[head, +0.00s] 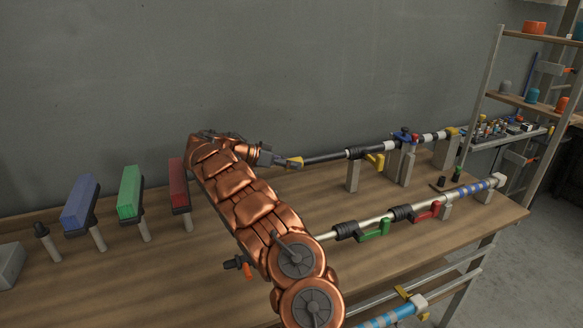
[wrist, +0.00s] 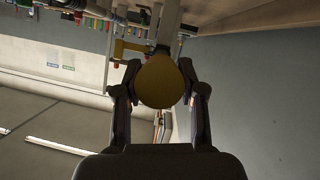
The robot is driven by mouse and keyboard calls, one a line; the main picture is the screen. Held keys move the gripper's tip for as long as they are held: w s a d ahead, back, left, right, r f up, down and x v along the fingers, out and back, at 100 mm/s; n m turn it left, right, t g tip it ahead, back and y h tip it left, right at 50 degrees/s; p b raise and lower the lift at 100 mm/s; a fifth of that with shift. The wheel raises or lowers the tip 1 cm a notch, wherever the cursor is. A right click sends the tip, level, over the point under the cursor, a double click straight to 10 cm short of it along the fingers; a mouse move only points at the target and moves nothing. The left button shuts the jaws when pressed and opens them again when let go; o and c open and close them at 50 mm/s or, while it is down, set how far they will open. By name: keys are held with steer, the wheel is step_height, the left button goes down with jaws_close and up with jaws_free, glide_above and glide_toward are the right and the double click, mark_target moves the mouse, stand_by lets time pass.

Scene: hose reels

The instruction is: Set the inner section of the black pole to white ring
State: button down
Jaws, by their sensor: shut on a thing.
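The black pole (head: 325,157) lies level on grey stands at the back of the bench. It has a yellow knob (head: 296,163) at its left end, a black collar (head: 354,153) and a yellow lever (head: 374,161). Pale bands show farther right, one beside the collar (head: 390,146) and one near the far end (head: 427,137); I cannot tell which is the white ring. My gripper (head: 280,161) is shut on the yellow knob. In the wrist view the knob's round face (wrist: 160,82) sits between both fingers and hides most of the pole.
A blue clamp (head: 404,135) grips the black pole. In front lies a silver pole (head: 375,223) with a green lever (head: 375,231), a red lever (head: 426,212) and blue bands. Blue (head: 80,203), green (head: 130,191) and red (head: 178,183) blocks stand left. A shelf rack (head: 490,75) stands right.

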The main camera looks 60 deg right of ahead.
steer(key=shift+w+a+f+b, duration=0.2)
steer(key=shift+a+b, duration=0.1)
steer(key=shift+b, duration=0.55)
steer(key=shift+w+a+r+b, duration=0.2)
steer(key=shift+w+a+b, duration=0.05)
steer(key=shift+b, duration=0.05)
steer(key=shift+s+d, duration=0.1)
steer(key=c, duration=0.7)
jaws_free()
steer(key=shift+v, duration=6)
